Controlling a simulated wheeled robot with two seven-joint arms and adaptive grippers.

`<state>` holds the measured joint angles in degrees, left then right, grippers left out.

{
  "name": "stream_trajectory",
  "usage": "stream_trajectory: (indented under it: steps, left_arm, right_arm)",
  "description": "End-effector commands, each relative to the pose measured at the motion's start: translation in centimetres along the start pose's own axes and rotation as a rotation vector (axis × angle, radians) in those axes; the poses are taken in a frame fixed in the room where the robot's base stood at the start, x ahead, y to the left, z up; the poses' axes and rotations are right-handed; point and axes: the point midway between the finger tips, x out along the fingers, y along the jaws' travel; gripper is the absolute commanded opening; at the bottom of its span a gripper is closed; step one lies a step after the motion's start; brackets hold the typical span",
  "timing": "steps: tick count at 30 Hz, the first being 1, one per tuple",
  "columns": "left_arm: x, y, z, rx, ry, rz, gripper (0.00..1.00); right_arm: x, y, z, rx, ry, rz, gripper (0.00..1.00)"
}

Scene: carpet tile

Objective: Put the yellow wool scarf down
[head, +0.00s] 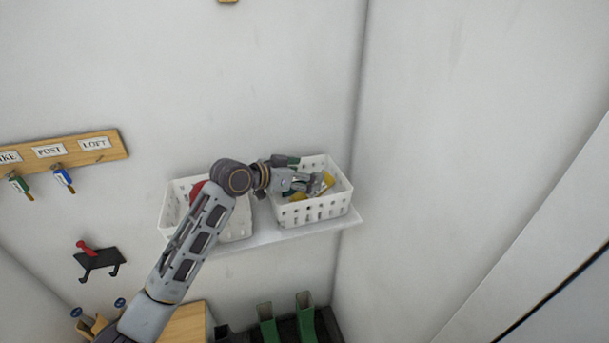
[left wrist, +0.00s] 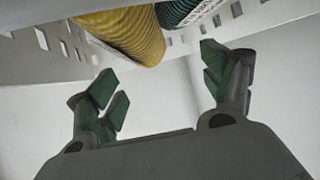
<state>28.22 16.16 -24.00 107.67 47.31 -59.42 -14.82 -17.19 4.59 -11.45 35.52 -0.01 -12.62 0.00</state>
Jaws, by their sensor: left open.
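The yellow wool scarf (head: 328,181) lies in the right white basket (head: 318,212) on the wall shelf, partly hidden behind my left gripper. In the left wrist view the scarf (left wrist: 128,34) is a ribbed yellow roll beside a basket wall with slots (left wrist: 65,45). My left gripper (head: 308,184) is over the right basket. In the left wrist view its green-padded fingers (left wrist: 160,85) are spread wide with nothing between them, and the scarf is beyond them, apart from the pads. My right gripper is not in view.
A dark teal ribbed roll (left wrist: 184,10) lies beside the scarf. The left basket (head: 176,200) holds something red (head: 196,189), partly behind my arm. The white shelf (head: 285,236) carries both baskets. A key rack (head: 112,143) and black hook (head: 100,259) are on the wall; green boots (head: 305,318) stand below.

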Motion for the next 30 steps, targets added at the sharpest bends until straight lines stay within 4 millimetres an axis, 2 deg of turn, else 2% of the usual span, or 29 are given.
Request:
stream_trajectory:
  steps: [2, 8, 24, 30]
  left_arm:
    - [-0.3, 0.0, -0.8, 0.0, 0.003, 0.0, 0.81]
    - [-2.2, -0.1, -0.4, 0.001, 0.001, -0.001, 0.81]
    - [-9.2, 0.0, -0.4, 0.003, 0.001, -0.002, 0.81]
    - [-11.2, -0.1, -0.4, 0.0, 0.001, -0.001, 0.81]
  right_arm:
    - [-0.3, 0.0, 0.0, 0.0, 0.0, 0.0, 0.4]
    - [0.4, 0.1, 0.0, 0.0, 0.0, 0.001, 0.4]
    - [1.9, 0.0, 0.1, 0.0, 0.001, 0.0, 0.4]
    - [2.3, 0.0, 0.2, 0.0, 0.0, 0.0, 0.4]
